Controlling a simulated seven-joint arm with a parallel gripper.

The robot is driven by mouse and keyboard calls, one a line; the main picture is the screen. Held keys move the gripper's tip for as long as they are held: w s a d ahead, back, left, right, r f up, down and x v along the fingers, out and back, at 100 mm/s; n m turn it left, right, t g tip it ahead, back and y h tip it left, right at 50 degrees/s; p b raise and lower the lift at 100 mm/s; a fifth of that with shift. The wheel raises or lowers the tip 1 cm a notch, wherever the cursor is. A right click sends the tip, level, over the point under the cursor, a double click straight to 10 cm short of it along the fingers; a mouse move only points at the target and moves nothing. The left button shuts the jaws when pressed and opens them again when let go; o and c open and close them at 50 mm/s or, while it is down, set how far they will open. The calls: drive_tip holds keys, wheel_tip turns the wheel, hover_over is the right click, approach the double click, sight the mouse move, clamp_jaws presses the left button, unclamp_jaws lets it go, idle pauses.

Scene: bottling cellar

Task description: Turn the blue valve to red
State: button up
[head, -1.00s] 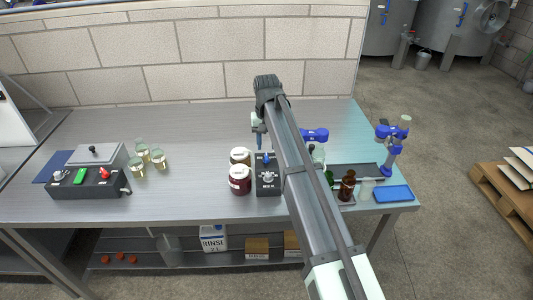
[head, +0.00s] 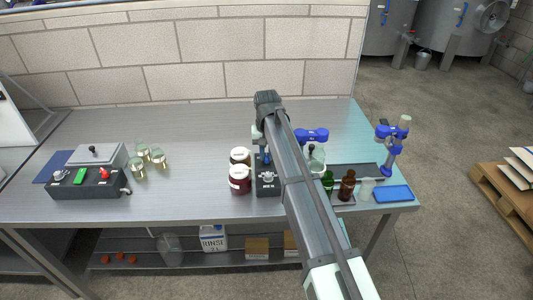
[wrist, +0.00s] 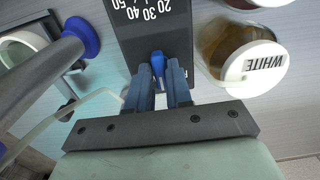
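The blue valve (wrist: 157,64) is a small blue lever on a dark control box (wrist: 135,14), whose white printed scale shows in the wrist view. In the head view the box (head: 267,188) stands on the bench, and the blue lever (head: 265,158) is partly hidden by my arm. My gripper (wrist: 160,75) is over the box with its two fingers apart, one on each side of the lever. I cannot tell whether they touch it. I see no red mark near the lever; the fingers cover part of the box's face.
A blue clamp stand (head: 312,135) and bottles (head: 347,186) are to the right. A second control box (head: 88,190) and glasses (head: 158,158) are far left.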

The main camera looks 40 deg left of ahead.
clamp_jaws()
drive_tip(key=n, duration=0.4)
drive_tip(key=shift+n, duration=3)
drive_tip(key=shift+o, duration=2.1)
unclamp_jaws()
